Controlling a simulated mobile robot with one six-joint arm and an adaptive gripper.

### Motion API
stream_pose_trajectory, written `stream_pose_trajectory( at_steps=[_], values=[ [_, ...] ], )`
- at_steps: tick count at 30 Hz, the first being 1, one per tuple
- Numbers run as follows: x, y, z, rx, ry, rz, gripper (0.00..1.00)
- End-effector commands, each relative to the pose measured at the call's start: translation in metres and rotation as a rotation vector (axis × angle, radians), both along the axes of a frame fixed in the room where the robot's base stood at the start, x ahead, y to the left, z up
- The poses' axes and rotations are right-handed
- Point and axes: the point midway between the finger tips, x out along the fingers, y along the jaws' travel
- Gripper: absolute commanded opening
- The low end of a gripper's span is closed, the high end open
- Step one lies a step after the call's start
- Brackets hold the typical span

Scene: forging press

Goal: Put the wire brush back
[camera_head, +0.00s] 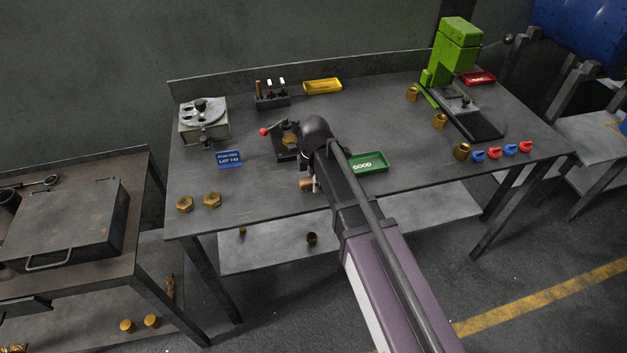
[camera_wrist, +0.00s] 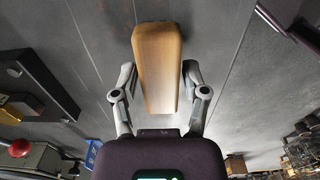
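The wire brush shows as a long, pale wooden block (camera_wrist: 158,65) in the wrist view. The bristles are not visible. In the head view, a small wooden end (camera_head: 306,184) shows beside my gripper near the table's front, partly hidden by my arm. I cannot tell its height above the table. A dark tool rack (camera_head: 272,101) at the back left holds a wooden-handled tool and others.
On the table (camera_head: 255,190) are a clamp with a red-knobbed lever (camera_head: 265,131), a grey tester (camera_head: 204,122), a blue lot sign (camera_head: 229,159), a green GOOD tray (camera_head: 372,163), a yellow tray (camera_head: 323,86) and a green press (camera_head: 455,55). Brass nuts (camera_head: 212,200) lie front left.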

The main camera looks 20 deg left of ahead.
Motion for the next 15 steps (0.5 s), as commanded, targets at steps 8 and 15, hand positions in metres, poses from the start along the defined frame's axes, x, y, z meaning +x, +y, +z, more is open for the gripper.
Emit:
stream_pose_trajectory(
  at_steps=[8,15],
  values=[
    [0.0001,-0.0001,0.0003,0.0,0.0,0.0,0.79],
    [0.0001,-0.0002,0.0018,0.0,0.0,0.0,0.79]
  ],
)
